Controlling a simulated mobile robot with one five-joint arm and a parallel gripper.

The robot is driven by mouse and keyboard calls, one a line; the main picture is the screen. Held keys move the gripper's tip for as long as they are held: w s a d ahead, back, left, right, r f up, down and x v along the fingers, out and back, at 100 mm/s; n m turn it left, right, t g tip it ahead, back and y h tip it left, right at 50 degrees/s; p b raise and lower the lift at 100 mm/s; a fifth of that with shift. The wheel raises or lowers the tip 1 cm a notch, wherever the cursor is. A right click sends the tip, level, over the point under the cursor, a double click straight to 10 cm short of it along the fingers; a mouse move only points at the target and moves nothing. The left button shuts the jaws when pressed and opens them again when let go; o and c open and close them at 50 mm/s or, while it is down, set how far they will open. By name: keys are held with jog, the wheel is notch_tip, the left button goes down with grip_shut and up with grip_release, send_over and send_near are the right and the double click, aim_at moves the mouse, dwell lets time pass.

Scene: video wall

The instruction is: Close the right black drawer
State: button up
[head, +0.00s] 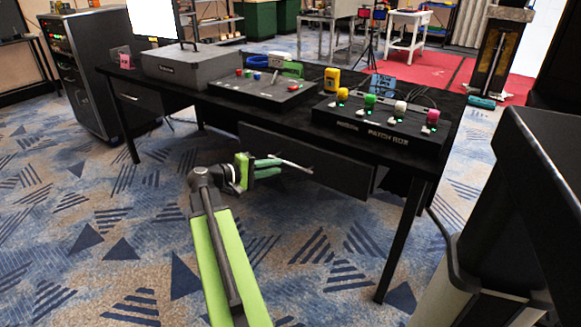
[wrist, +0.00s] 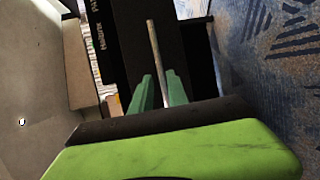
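The right black drawer (head: 330,175) is under the front of the black desk (head: 185,92). Its front appears to stand out from the desk, but I cannot tell how far. A thin metal handle (head: 296,165) runs across its front. My gripper (head: 268,167) is at the left part of this handle. In the wrist view, the handle (wrist: 154,45) passes between the two green fingertips of my gripper (wrist: 159,82), with a gap between the fingers. The dark drawer front (wrist: 199,50) shows beyond them. The left drawer (head: 140,97) looks shut.
A patch box (head: 375,122) with coloured knobs, a flat control panel (head: 255,92) and a grey box (head: 180,68) stand on the desk. A desk leg (head: 400,240) is at the right. A black cabinet (head: 545,200) is nearer right. Carpet is clear at the left.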

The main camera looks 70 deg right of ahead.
aim_at(288, 164)
jog(key=b+x, duration=0.1)
jog(key=x, duration=0.5)
jog(key=shift+s+d, duration=0.2)
jog(key=shift+d, duration=0.1)
grip_shut()
dwell(1.0)
